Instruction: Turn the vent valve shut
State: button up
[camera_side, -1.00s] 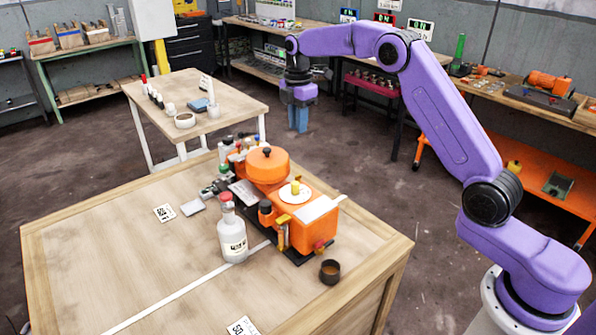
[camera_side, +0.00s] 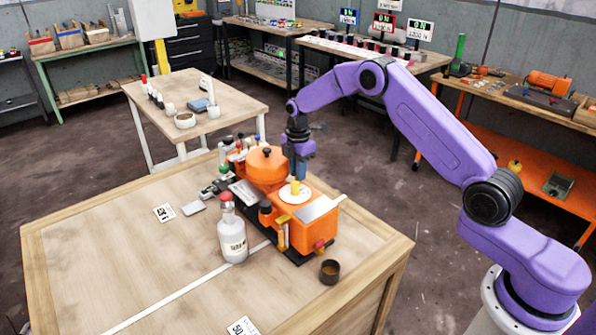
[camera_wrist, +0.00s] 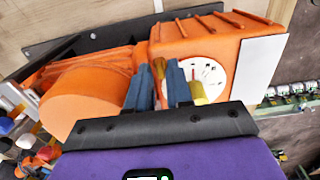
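An orange machine (camera_side: 312,228) stands on the wooden table, with a round orange drum (camera_side: 266,166) and a white dial (camera_side: 288,197) carrying a yellow knob (camera_side: 295,188). The wrist view also shows the drum (camera_wrist: 85,103), the dial (camera_wrist: 213,73) and the yellow knob (camera_wrist: 198,92). I cannot tell which part is the vent valve. My gripper (camera_side: 300,175) points down at the machine's far side, partly hidden by it. In the wrist view my gripper (camera_wrist: 157,75) has its blue fingers apart. A small orange-brown piece (camera_wrist: 158,67) shows in the gap; contact is unclear.
A white bottle with a red cap (camera_side: 233,235) stands in front of the machine. A small dark cup (camera_side: 330,271) is near its right end. Several small coloured-top items cluster at its left end. The table's left half is mostly clear.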

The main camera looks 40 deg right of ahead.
jog(key=shift+f, duration=0.15)
grip_shut()
